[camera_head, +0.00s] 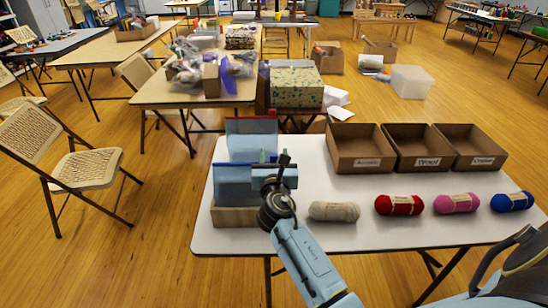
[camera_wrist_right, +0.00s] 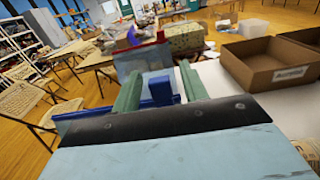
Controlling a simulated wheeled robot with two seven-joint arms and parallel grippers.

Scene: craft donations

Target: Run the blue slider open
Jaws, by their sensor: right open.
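A light blue pouch with a blue zip rail (camera_head: 233,180) stands at the left end of the white table, in a low cardboard holder (camera_head: 235,216). A similar pouch with a red rail (camera_head: 250,135) stands behind it. The blue slider (camera_wrist_right: 161,89) is a small upright block on the blue rail (camera_wrist_right: 85,113). My right gripper (camera_wrist_right: 160,90) is open, with one green finger on each side of the slider. I cannot tell whether either finger touches it. In the head view my right gripper (camera_head: 268,160) is over the rail's right part and hides the slider's surroundings.
Three open cardboard boxes (camera_head: 359,155) with labels stand at the table's back right. Several yarn skeins, such as a beige one (camera_head: 334,211) and a red one (camera_head: 399,205), lie in front. The white table top (camera_head: 350,234) is bare near its front edge.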

